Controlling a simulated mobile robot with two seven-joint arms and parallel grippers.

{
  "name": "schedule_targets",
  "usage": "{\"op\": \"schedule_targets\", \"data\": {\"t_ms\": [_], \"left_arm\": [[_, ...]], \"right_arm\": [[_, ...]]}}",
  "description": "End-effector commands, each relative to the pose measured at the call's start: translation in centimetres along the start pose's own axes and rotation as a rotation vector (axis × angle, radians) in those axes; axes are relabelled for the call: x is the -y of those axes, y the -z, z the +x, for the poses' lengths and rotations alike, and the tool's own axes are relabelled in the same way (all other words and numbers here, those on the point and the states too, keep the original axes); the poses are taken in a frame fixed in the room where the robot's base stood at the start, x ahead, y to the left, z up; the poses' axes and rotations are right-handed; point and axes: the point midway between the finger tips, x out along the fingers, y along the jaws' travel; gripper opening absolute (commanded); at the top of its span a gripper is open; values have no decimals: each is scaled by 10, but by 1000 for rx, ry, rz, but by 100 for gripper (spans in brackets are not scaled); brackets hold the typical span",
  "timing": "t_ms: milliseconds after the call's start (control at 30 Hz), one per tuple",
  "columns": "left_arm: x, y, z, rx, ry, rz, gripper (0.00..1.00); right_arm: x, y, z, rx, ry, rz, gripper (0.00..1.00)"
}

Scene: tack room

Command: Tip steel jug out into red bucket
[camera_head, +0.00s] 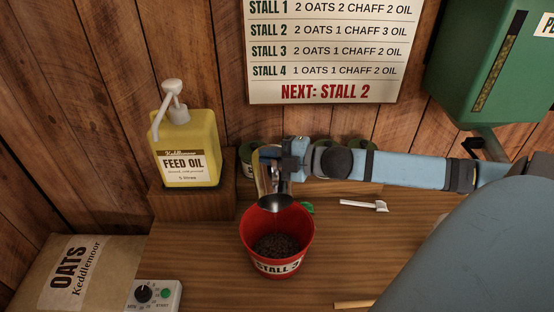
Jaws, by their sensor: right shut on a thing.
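The red bucket (251,238) stands upright on the wooden bench, with a "STALL 3" label on its front. Dark, grainy stuff lies in its bottom. My right gripper (279,165) comes in from the right and is shut on the steel jug (266,180). The jug is tipped steeply, its mouth facing down and toward me over the back of the bucket's rim. No stream from the jug can be made out, and its inside is mostly hidden. My left gripper is not in view.
A yellow feed oil container (200,130) with a pump stands on a wooden block at left. An oats sack (60,275) and a switch box (160,294) are in front. A white scoop (362,205) lies at right. A green dispenser (460,70) hangs above. Tins stand behind my gripper.

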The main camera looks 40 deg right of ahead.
Motion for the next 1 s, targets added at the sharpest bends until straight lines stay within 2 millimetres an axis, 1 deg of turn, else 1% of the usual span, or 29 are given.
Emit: {"op": "schedule_targets", "data": {"t_ms": [300, 367, 467, 500, 633, 700, 867, 1000], "left_arm": [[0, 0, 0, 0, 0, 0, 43], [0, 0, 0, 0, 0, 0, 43], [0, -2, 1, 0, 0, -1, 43], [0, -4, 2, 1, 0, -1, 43], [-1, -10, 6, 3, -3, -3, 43], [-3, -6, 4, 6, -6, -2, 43], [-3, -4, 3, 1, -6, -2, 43], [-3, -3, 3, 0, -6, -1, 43]], "right_arm": [[1, 7, -2, -4, -16, -35, 0], [0, 5, -2, -3, -14, -32, 0], [-5, -11, 4, 3, 20, 41, 0], [-5, -19, 7, 7, 37, 83, 0], [-5, -38, 14, 12, 78, 197, 0], [-12, -41, 15, 13, 93, 238, 0], [-9, -42, 16, 13, 103, 265, 0], [-12, -44, 16, 14, 106, 274, 0]]}}
